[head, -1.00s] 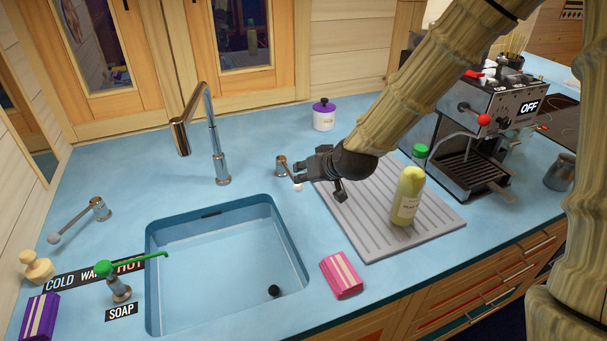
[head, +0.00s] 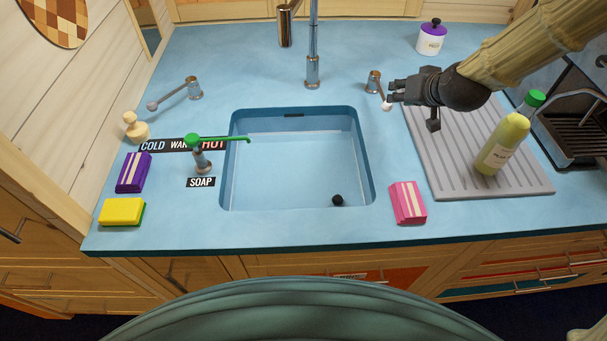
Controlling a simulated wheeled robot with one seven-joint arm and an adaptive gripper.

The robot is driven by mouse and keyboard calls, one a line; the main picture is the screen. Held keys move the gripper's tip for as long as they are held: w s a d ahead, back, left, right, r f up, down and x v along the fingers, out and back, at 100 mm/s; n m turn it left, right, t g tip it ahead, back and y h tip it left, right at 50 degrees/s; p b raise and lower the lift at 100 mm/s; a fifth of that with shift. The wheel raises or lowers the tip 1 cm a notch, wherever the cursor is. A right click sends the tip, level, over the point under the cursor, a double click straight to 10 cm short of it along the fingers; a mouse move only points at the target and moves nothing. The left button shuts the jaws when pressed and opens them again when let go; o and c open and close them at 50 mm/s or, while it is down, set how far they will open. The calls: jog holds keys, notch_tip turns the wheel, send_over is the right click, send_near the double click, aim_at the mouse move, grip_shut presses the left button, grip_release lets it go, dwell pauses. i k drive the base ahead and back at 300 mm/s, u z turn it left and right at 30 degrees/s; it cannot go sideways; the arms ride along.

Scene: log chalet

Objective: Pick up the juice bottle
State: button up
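The juice bottle (head: 503,144) holds yellow juice and has a green cap and a pale label. It stands upright on the grey ribbed drainboard (head: 455,172), right of the sink. My gripper (head: 390,92) is to the left of the bottle and farther back, pointing left, away from it. Its two fingertips look slightly apart with nothing between them, close to a small tap handle (head: 374,82) in the picture. The gripper does not touch the bottle.
The sink (head: 295,175) lies left of the drainboard, with a tall faucet (head: 313,60) behind. A pink packet (head: 408,202) lies by the front edge. A white jar (head: 431,38) stands at the back. A coffee machine (head: 575,115) is at right.

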aim_at(513, 129)
jog(key=k, duration=1)
